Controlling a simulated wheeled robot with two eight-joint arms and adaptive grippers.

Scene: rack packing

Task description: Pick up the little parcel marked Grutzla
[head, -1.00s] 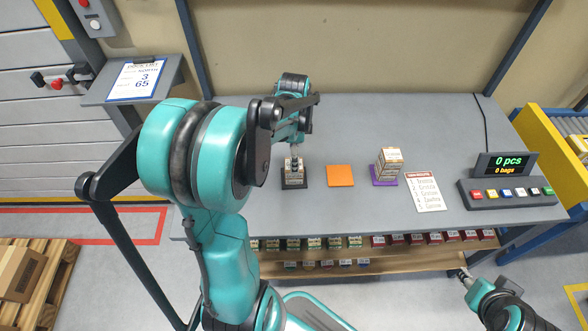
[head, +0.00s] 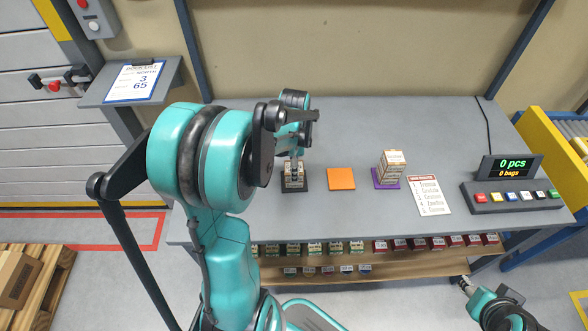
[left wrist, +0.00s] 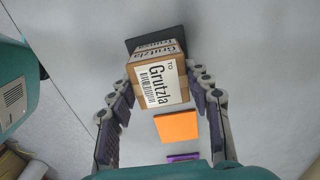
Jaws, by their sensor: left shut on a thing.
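The little parcel marked Grutzla (left wrist: 159,84) is a brown box with a white label, seen between the fingers of my left gripper in the left wrist view. My left gripper (head: 296,160) is shut on it. In the head view it is at the stack of small parcels (head: 293,176) on the black mat (head: 294,188), mostly hidden by the fingers. I cannot tell whether it touches the parcels below. My right gripper (head: 466,284) is low at the right, away from the table; its fingers are too small to read.
An orange mat (head: 341,178) lies bare to the right. A purple mat (head: 401,184) beyond it holds another parcel stack (head: 391,167). A printed list (head: 432,196) and a button panel (head: 510,196) are further right. The back of the table (head: 400,120) is clear.

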